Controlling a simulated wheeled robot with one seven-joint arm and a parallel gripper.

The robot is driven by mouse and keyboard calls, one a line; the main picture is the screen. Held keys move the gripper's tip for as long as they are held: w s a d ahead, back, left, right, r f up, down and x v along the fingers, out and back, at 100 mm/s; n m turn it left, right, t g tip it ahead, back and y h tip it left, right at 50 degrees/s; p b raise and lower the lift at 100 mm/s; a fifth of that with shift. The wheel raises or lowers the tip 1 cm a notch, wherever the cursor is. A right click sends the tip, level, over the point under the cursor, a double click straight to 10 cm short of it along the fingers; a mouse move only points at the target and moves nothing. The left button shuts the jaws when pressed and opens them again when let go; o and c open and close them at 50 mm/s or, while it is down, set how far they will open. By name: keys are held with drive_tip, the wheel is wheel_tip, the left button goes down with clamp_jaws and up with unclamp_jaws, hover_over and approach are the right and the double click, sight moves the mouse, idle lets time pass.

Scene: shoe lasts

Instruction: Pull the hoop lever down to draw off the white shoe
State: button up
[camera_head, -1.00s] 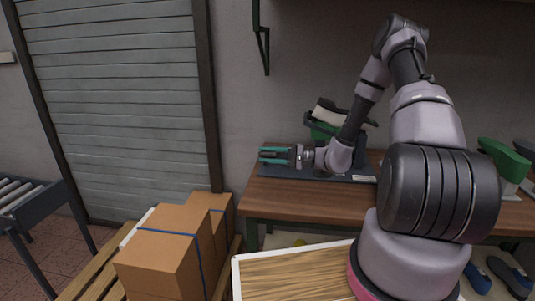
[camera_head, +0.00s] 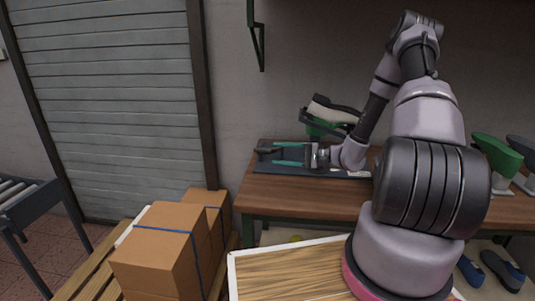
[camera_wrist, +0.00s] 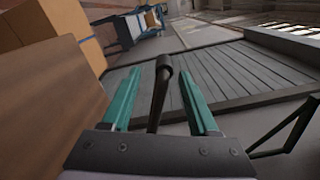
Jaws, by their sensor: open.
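The white shoe (camera_head: 328,113) sits sole-up on a green last (camera_head: 318,131) above a dark base plate on the bench, with dark bars by it. My gripper (camera_head: 273,154) has two teal fingers, spread apart and pointing left, low over the left end of the plate. The dark lever bar (camera_head: 265,150) shows at its fingertips. In the wrist view the lever's round-ended bar (camera_wrist: 164,66) rises between the fingers of my gripper (camera_wrist: 160,78), with a gap on both sides. My arm hides part of the stand to the right of the shoe.
The wooden bench (camera_head: 300,196) has bare room at its front. Cardboard boxes (camera_head: 158,262) stand on a pallet at front left. A green last (camera_head: 497,153) stands at the right of the bench. Blue shoes (camera_head: 470,271) lie on the lower shelf. A wall bracket (camera_head: 257,45) hangs above.

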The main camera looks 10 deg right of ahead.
drive_tip(key=shift+v, duration=2.3)
drive_tip(key=s+r+n+h, duration=0.1)
drive_tip(key=s+r+h, duration=0.4)
drive_tip(key=r, duration=0.5)
drive_tip(key=s+r+n+t+h, duration=0.1)
drive_tip(key=s+r+h, duration=0.4)
drive_tip(key=s+r, duration=0.4)
drive_tip(key=s+r+n+h, duration=0.1)
drive_tip(key=s+r+h, duration=0.4)
drive_tip(key=s+r, duration=0.3)
wheel_tip(320, 180, up, 5)
drive_tip(key=shift+d+f+t, duration=0.1)
drive_tip(key=shift+d+t, duration=0.2)
